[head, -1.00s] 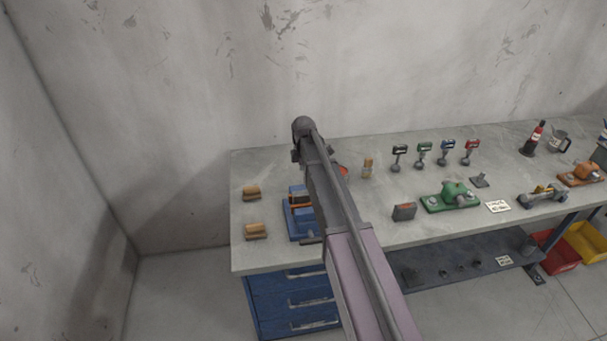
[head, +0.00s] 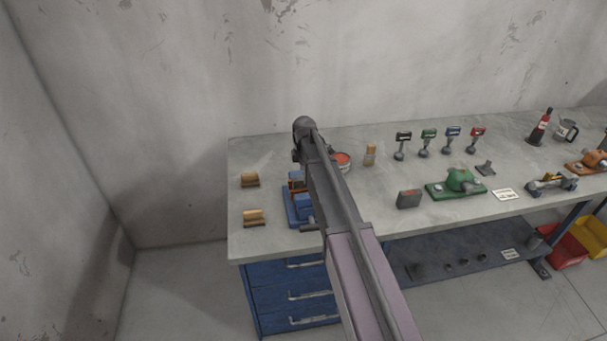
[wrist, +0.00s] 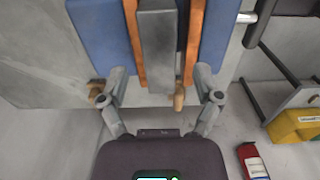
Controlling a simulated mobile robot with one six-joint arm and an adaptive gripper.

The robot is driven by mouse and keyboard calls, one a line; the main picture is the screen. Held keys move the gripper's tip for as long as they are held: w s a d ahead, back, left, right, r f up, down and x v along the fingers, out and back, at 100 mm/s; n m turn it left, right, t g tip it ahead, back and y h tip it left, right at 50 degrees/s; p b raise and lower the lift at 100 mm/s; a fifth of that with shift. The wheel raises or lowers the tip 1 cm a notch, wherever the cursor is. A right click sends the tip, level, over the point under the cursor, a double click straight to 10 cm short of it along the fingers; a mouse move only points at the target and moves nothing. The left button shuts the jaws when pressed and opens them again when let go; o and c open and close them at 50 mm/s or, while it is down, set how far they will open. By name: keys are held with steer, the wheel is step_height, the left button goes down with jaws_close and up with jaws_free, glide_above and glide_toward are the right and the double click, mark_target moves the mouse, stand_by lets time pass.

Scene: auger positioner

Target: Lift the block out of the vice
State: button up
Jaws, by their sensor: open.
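The blue vice (head: 291,207) stands near the left end of the bench, partly hidden behind my arm in the head view. In the wrist view its blue jaws (wrist: 103,38) are large, with orange-brown liners (wrist: 136,45) inside them. The grey block (wrist: 157,50) sits upright between the liners, with a dark gap on its right side. My gripper (wrist: 161,92) is open and empty; its two fingers are spread at the lower edge of the vice, one to each side of the block's line. I cannot tell its exact distance from the block. The head view hides my fingers.
Two wooden pieces (head: 250,180) lie left of the vice. A red-topped tin (head: 341,159) and a brush-like item (head: 370,155) are behind my arm's right side. A grey block-like item (head: 409,199) and green device (head: 457,182) stand farther right.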

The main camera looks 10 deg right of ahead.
steer(key=shift+f+b, duration=0.8)
steer(key=shift+f, duration=0.25)
jaws_close()
steer(key=shift+s, duration=0.4)
stand_by(0.4)
steer(key=shift+w+r, duration=0.1)
steer(key=shift+r, duration=0.1)
steer(key=shift+r+p, duration=0.65)
steer(key=shift+p, duration=0.25)
steer(key=shift+r, duration=0.2)
steer(key=shift+r+p, duration=2.85)
steer(key=shift+p, duration=0.2)
